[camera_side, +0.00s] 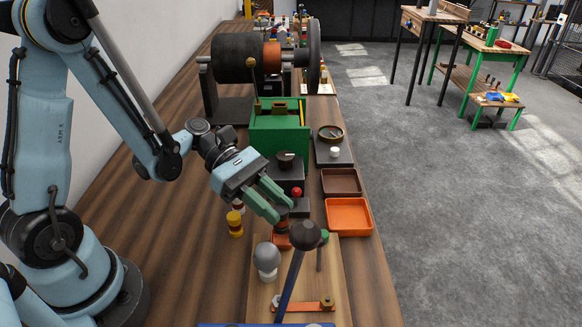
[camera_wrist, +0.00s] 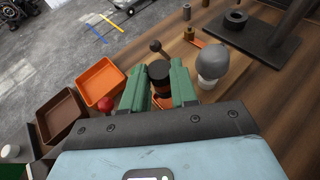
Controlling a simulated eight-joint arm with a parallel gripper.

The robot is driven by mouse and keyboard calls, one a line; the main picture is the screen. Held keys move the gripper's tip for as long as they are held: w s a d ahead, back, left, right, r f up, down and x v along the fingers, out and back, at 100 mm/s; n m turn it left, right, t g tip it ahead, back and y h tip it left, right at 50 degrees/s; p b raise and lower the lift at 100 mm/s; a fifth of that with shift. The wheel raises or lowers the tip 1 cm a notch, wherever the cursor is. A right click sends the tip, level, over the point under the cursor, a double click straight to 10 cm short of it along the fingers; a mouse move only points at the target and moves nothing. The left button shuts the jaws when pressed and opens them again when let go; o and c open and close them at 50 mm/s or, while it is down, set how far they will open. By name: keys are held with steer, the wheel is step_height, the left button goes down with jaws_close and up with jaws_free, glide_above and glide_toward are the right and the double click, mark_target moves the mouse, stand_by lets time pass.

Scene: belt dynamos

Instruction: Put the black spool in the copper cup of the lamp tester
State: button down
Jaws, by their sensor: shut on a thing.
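The black spool (camera_wrist: 159,72) sits between the green fingers of my gripper (camera_wrist: 158,88), which are shut on it. In the side view, my gripper (camera_side: 273,203) reaches down to the right and the spool (camera_side: 282,214) shows at the fingertips, upright or nearly so. The copper cup (camera_side: 279,241) of the lamp tester is just below the spool, partly hidden; I cannot tell whether the spool touches it. The lamp tester's wooden board (camera_side: 322,278) carries a grey bulb (camera_side: 267,257), a copper strip (camera_side: 312,305) and a black-knobbed lever (camera_side: 303,236) in front.
An orange tray (camera_side: 348,216) and a brown tray (camera_side: 341,181) lie along the bench's right edge. A yellow-and-white spool (camera_side: 235,224) stands left of my gripper. A red button (camera_side: 297,192) and a green box (camera_side: 279,127) stand behind it.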

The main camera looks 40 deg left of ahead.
steer(key=shift+f, duration=0.35)
steer(key=c, duration=0.9)
jaws_free()
steer(key=shift+a, duration=0.1)
